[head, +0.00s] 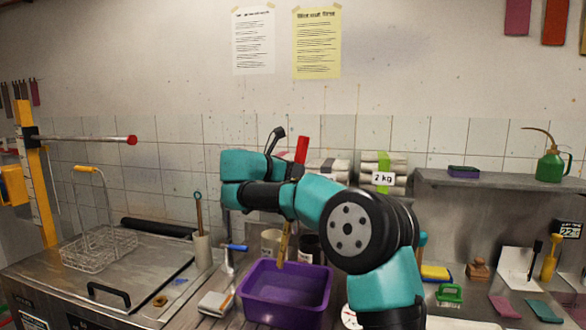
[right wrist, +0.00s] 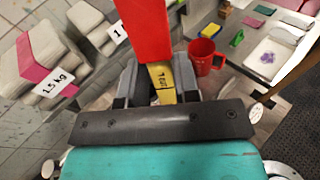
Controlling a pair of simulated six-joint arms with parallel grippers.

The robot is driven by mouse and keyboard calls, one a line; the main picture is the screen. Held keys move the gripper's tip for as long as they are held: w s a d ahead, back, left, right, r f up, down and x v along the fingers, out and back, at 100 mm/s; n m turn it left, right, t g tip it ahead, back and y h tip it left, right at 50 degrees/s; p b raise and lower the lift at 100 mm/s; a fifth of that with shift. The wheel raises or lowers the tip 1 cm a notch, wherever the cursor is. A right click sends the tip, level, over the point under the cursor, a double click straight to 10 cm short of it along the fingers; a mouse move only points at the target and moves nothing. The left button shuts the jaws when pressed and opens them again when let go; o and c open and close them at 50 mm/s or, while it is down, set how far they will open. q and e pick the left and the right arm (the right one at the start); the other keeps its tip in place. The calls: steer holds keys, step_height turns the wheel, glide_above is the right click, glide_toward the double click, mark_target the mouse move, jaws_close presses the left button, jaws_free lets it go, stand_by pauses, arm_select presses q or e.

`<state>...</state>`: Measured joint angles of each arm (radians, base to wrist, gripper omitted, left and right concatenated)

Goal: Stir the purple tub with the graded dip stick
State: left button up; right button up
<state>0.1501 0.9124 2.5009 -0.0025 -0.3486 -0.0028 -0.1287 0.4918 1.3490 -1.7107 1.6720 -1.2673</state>
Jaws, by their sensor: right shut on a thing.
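The graded dip stick has a red upper part (head: 301,149) and a yellow marked lower part (head: 284,245). In the right wrist view its red part (right wrist: 146,28) rises above its yellow marked part (right wrist: 161,78). My right gripper (head: 293,172) is shut on the stick, with its fingers (right wrist: 156,88) on either side of the yellow part. The stick hangs nearly upright, slightly tilted. The purple tub (head: 256,309) stands on the counter below, with dark purple contents. The stick's low end shows just over the tub's back rim; I cannot tell whether it touches the contents. My left gripper is out of view.
A wire basket (head: 98,250) sits on the metal lid at left. Wrapped bundles (head: 383,178) are stacked behind my arm. A red mug (right wrist: 204,57) shows in the right wrist view.

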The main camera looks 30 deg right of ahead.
steer(key=shift+s+d+f, duration=0.1)
steer(key=shift+d+f, duration=0.15)
steer(key=shift+f, duration=0.45)
steer(key=shift+s+d+f, duration=0.1)
steer(key=shift+d+f, duration=0.2)
steer(key=shift+f, duration=0.4)
steer(key=shift+s+d+f, duration=0.1)
steer(key=shift+d+f, duration=0.15)
steer(key=shift+f, duration=0.45)
steer(key=shift+w+a+f, duration=0.1)
steer(key=shift+a+f, duration=0.2)
steer(key=shift+f, duration=1.3)
steer(key=shift+w+a+f, duration=0.15)
steer(key=shift+a+f, duration=0.2)
steer(key=shift+f, duration=1.3)
steer(key=shift+w+a+f, duration=0.1)
steer(key=shift+a+f, duration=0.2)
steer(key=shift+f, duration=1.3)
steer(key=shift+d, duration=0.1)
